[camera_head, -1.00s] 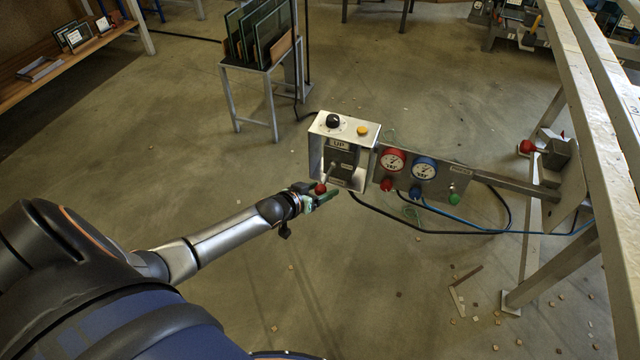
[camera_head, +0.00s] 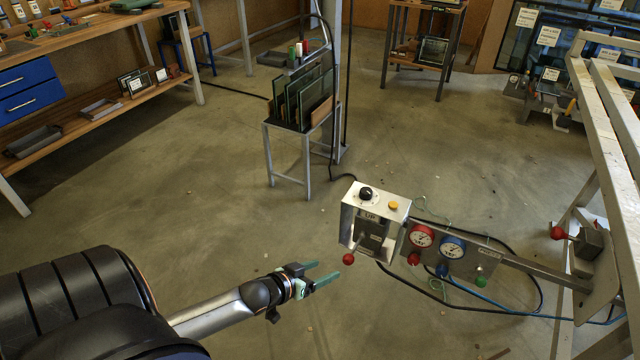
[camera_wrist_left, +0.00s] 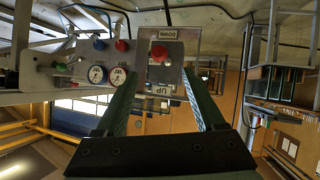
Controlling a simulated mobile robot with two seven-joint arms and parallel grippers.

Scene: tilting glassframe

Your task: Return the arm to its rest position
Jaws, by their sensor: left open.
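My left gripper (camera_head: 325,271) is open and empty. Its two green fingers point right, toward a metal control box (camera_head: 376,202) with a black knob and a yellow button on top. A lever with a red ball knob (camera_head: 348,259) sticks out from the box front. The gripper is to the left of this knob and apart from it. In the left wrist view the open fingers (camera_wrist_left: 160,82) frame the box, which appears upside down, with the red knob (camera_wrist_left: 166,53) beyond the fingertips and "DOWN" and "UP" labels. My right gripper is not in view.
A panel with a red gauge (camera_head: 421,236) and a blue gauge (camera_head: 452,247) adjoins the box, with hoses hanging below. A metal frame (camera_head: 612,130) stands at right. A rack of glass panes (camera_head: 300,100) stands behind. The floor left of the gripper is clear.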

